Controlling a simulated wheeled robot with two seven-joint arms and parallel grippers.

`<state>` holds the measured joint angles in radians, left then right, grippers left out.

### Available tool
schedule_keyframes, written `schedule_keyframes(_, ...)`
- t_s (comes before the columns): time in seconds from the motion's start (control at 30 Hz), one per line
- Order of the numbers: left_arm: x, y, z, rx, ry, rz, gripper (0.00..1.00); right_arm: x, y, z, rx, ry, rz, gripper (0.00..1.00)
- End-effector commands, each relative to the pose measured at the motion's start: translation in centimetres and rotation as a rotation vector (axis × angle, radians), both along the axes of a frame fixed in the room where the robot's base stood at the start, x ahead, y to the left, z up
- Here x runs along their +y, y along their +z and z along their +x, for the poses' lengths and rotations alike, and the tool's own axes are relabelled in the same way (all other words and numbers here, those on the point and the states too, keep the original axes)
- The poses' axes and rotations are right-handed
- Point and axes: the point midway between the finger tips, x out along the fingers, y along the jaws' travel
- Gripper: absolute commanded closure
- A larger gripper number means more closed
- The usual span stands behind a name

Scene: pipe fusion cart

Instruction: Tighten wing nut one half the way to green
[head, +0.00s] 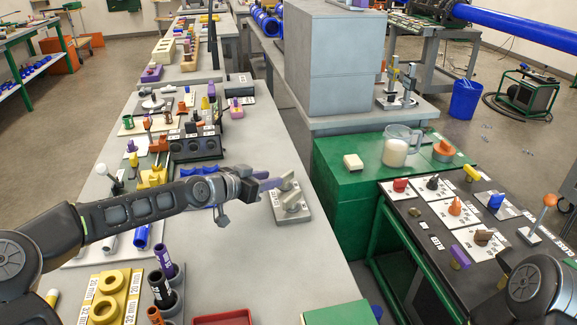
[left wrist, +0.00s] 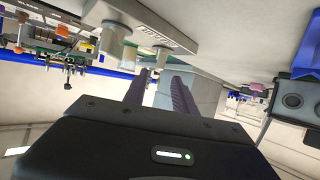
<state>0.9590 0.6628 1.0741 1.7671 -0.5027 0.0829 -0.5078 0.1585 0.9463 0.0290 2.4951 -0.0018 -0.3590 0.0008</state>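A light grey plate (head: 291,215) with two wing nuts and a printed label stands near the right edge of the grey bench. The rear wing nut (head: 288,182) is just beyond my left gripper's fingertips. The front wing nut (head: 293,202) is nearer me. My left gripper (head: 272,184) reaches in from the left, its purple fingers pointing at the rear nut. In the left wrist view the fingers (left wrist: 158,80) are apart with a gap between them, and a nut (left wrist: 147,60) shows by their tips; contact is unclear. No green mark is discernible. My right gripper is out of view.
A green cabinet (head: 345,205) stands right of the bench. A dark block with holes (head: 195,146) and yellow and orange parts (head: 155,170) lie behind my left arm. A yellow ring rack (head: 105,300) and dark cylinders (head: 163,290) stand in front. Bench space before the plate is clear.

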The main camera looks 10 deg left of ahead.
Motion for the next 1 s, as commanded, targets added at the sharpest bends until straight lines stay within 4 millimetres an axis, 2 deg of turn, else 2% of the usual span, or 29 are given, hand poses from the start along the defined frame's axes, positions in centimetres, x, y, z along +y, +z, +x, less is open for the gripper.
schedule_keyframes(0.47, -0.3, -0.1, 0.4, -0.001, -0.002, -0.001, 0.67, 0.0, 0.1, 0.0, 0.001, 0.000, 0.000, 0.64)
schedule_keyframes(1.0, -3.4, -2.7, 6.0, 0.000, -0.001, -0.002, 0.67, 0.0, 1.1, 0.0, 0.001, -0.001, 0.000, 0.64)
